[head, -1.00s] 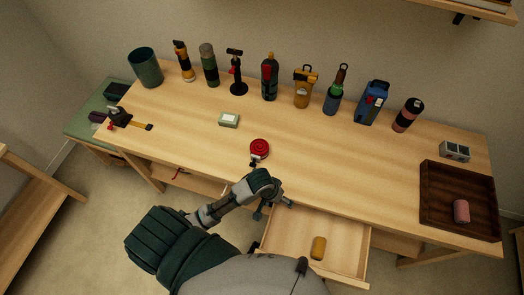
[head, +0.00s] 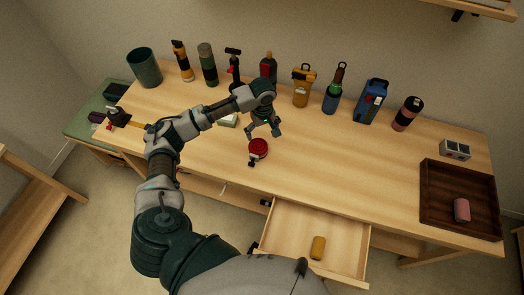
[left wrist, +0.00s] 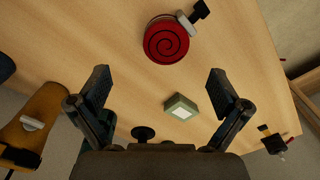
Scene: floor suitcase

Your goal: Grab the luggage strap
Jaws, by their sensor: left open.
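The luggage strap, seen as a rolled red coil (head: 258,148) with a dark buckle end, lies on the wooden table. In the left wrist view the strap (left wrist: 166,42) shows its dark spiral, with the buckle beside it. My left gripper (head: 264,131) is open and empty above the table, just behind the strap. In the left wrist view its fingertips (left wrist: 158,78) are spread wide, with the strap beyond them toward the top of the picture. My right gripper is in neither view.
A pale green box (head: 230,120) lies partly behind my left arm. An open drawer (head: 345,240) holds a yellow item (head: 318,247). A dark tray (head: 440,190) sits right. Table right of the strap is clear.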

